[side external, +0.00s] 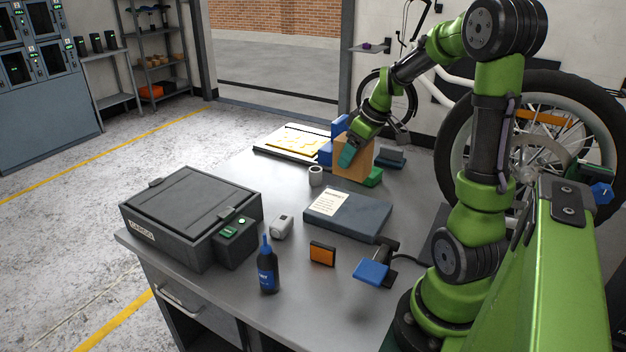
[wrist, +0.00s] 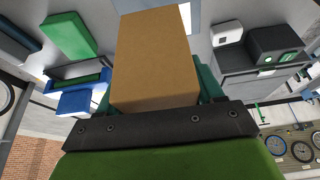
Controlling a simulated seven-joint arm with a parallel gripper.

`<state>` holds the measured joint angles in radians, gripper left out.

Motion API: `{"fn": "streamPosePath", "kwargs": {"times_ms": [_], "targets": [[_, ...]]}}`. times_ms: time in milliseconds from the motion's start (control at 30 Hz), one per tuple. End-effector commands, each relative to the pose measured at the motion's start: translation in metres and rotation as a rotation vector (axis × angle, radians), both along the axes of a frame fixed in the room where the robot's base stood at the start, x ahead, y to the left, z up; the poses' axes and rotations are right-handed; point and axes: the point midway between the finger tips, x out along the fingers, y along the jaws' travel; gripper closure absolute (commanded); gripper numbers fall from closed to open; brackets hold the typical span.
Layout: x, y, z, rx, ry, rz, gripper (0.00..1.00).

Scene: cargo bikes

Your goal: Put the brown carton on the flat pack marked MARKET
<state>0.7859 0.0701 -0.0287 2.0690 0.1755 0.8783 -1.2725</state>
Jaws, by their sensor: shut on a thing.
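The brown carton (side external: 352,160) is upright at the far part of the bench. My gripper (side external: 349,154) is shut on it, with a teal finger against its side. In the wrist view the carton (wrist: 155,60) fills the middle, between the teal fingers. I cannot tell whether its underside touches the bench. A flat dark grey pack (side external: 365,218) with a white paper on top lies nearer the camera, apart from the carton. A smaller flat grey-blue item (side external: 391,157) lies behind the carton to the right. I cannot read MARKET on either one.
Blue boxes (side external: 325,153) and a green block (side external: 374,177) stand close to the carton. A grey cup (side external: 315,176) is left of it. A large dark case (side external: 190,208), a bottle (side external: 267,272), an orange-faced box (side external: 322,253) and a blue-topped device (side external: 372,271) are nearer the camera.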

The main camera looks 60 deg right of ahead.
Motion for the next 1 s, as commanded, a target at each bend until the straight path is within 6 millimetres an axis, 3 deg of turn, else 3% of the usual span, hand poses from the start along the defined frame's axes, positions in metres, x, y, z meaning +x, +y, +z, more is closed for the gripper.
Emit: {"fn": "streamPosePath", "kwargs": {"times_ms": [300,667,1000], "targets": [[-0.001,0.005,-0.052,0.006,0.005,0.036,0.74],[-0.001,0.005,-0.095,0.006,0.004,0.036,0.74],[0.000,0.005,-0.101,0.001,0.001,0.036,0.74]]}}
